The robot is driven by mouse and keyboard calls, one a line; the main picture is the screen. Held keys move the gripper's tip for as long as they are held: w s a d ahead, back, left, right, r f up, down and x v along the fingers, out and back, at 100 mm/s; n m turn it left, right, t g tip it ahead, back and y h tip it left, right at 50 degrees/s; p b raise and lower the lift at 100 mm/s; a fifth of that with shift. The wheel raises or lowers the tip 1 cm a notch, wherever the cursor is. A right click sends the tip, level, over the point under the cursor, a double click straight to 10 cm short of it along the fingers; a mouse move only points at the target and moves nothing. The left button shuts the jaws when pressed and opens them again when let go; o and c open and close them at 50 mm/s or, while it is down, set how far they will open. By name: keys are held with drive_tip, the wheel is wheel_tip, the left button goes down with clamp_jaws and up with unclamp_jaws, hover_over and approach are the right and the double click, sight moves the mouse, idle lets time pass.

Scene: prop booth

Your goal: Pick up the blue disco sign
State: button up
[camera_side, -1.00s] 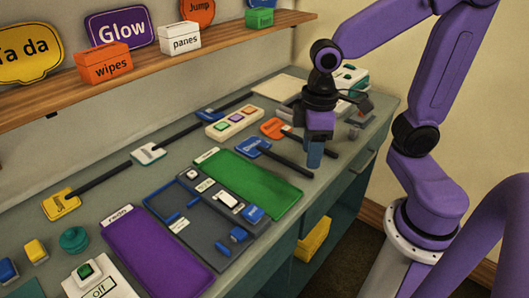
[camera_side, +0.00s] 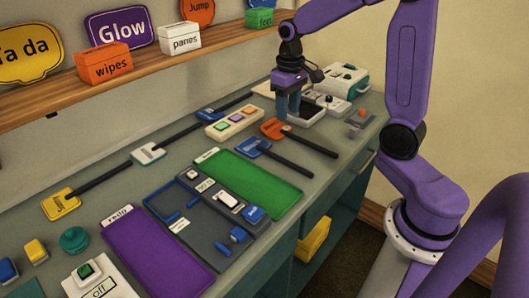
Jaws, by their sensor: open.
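A blue paddle sign (camera_side: 252,147) with a black handle lies on the grey bench, right of the middle, its handle pointing to the lower right. Its lettering is too small to read surely. A second blue paddle sign (camera_side: 208,115) lies farther back, left of the button panel, its handle running up and right. I cannot tell for certain which one says disco. My gripper (camera_side: 288,107) points down, open and empty, at the back of the bench. It is behind the nearer blue sign and the orange sign and touches neither.
An orange paddle sign (camera_side: 272,128) lies between my gripper and the nearer blue sign. A button panel (camera_side: 234,123) is to the left. Green (camera_side: 245,183) and purple (camera_side: 155,255) mats lie nearer.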

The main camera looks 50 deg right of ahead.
sight(286, 160)
wheel_tip(286, 160, down, 17)
drive_tip(key=shift+d+r, duration=0.1)
drive_tip(key=shift+r, duration=0.1)
idle(0.6)
clamp_jaws()
